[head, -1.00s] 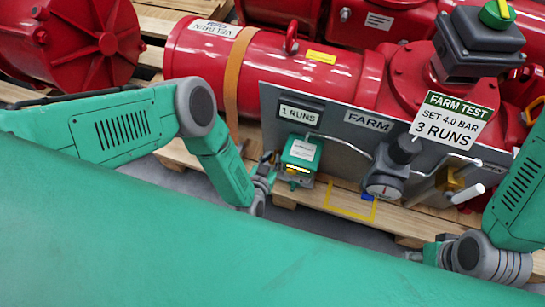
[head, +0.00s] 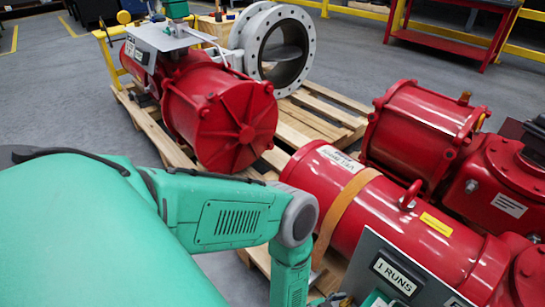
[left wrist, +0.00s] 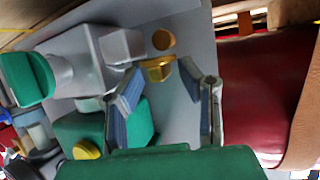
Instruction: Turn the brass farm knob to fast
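My left gripper (left wrist: 161,74) shows in the left wrist view with its two fingers spread apart and nothing held between them. A brass-coloured knob-like part (left wrist: 159,70) shows in the gap near the fingertips; I cannot tell how far beyond them it is. A round gold part (left wrist: 163,39) sits just above it. I cannot read any setting marks on the knob. In the head view, the grey panel with a "1 RUNS" plate (head: 397,276) is cut off at the bottom edge. My left arm reaches down beside it, its gripper mostly out of frame. My right gripper is in neither current view.
A grey box-shaped part (left wrist: 105,55) and a green block (left wrist: 138,122) are close to the left finger. Red cylinders (head: 228,110) rest on wooden pallets (head: 315,120) in the head view. Open grey floor (head: 45,95) lies at the left.

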